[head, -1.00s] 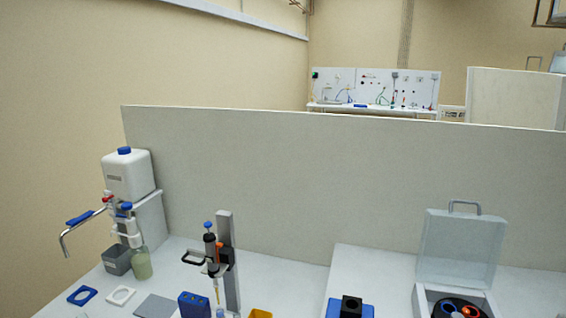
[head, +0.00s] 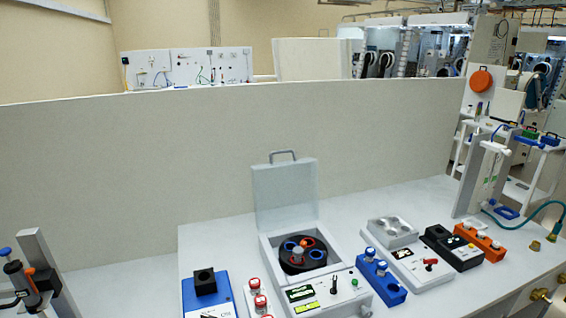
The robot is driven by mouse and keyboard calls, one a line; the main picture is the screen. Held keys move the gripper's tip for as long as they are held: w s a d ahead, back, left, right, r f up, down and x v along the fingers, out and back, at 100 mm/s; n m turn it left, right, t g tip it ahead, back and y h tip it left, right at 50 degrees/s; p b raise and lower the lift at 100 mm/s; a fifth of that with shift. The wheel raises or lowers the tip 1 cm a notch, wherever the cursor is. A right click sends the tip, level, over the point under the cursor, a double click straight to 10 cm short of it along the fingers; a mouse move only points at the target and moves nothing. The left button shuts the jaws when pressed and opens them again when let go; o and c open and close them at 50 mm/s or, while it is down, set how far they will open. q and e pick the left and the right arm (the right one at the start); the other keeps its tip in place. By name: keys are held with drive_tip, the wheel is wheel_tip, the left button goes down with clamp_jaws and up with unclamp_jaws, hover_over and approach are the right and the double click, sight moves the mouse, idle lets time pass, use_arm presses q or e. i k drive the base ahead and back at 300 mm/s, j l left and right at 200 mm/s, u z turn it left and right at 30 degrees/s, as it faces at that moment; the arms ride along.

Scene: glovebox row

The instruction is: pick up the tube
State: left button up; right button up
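Neither of my grippers is in view. Several small capped tubes stand in racks, and I cannot tell which one is the task's tube. Red-and-white capped tubes (head: 254,283) stand in a pale rack at the front. White-and-blue capped tubes (head: 382,266) stand upright in a blue rack (head: 392,292). Pale-capped tubes (head: 482,232) stand in an orange rack (head: 492,252). A centrifuge (head: 345,290) has its clear lid (head: 284,195) raised. Its dark rotor (head: 303,262) shows blue and orange slots; whether a tube sits in them is unclear.
A blue device with a black block (head: 204,282) stands left of the centrifuge. A white device (head: 425,266) and a black device (head: 452,248) stand to its right. A pipette stand (head: 48,275) is at far left. A tall grey partition (head: 150,170) closes the bench's back.

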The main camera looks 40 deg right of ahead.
sight(298, 252)
drive_tip(key=k+l+z, duration=0.2)
drive_tip(key=l, duration=0.25)
drive_tip(key=l+z, duration=0.15)
drive_tip(key=l, duration=0.25)
drive_tip(key=l+z, duration=0.2)
drive_tip(key=l, duration=0.3)
drive_tip(key=k, duration=0.05)
